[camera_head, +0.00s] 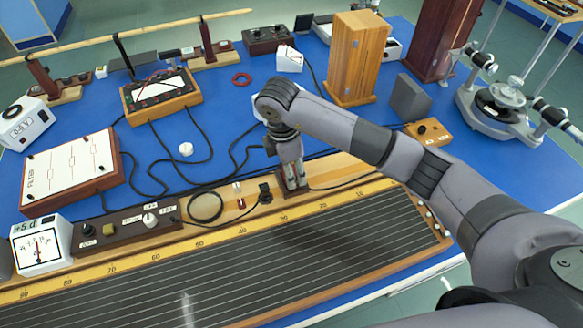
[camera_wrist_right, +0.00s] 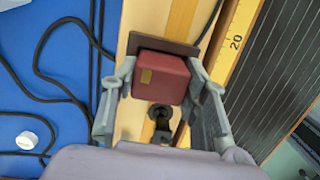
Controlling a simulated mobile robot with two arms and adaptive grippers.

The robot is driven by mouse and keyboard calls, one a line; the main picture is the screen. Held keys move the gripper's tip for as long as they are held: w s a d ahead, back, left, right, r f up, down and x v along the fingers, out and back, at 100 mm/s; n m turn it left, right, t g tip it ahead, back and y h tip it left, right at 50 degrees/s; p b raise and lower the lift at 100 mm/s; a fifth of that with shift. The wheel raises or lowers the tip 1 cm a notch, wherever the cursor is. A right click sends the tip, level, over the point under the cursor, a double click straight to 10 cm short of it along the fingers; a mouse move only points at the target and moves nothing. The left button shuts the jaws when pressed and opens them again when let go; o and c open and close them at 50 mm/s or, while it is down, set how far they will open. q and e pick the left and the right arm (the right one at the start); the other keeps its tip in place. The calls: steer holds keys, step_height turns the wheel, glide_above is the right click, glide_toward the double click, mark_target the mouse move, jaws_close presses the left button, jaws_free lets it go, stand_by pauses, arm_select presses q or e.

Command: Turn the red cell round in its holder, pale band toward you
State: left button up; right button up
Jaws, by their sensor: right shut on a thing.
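In the head view my right gripper (camera_head: 293,184) points down at the holder, on the wooden strip behind the ruled board; the cell is mostly hidden there. My left gripper is not in view.
The striped board (camera_head: 270,260) lies in front. A wooden block (camera_head: 357,58) and a grey block (camera_head: 410,98) stand behind. Loose black cables cross the blue bench.

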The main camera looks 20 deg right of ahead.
steer(key=o, duration=1.3)
steer(key=shift+o, duration=0.2)
step_height(320, 180, up, 12)
steer(key=a, duration=0.1)
steer(key=shift+a, duration=0.2)
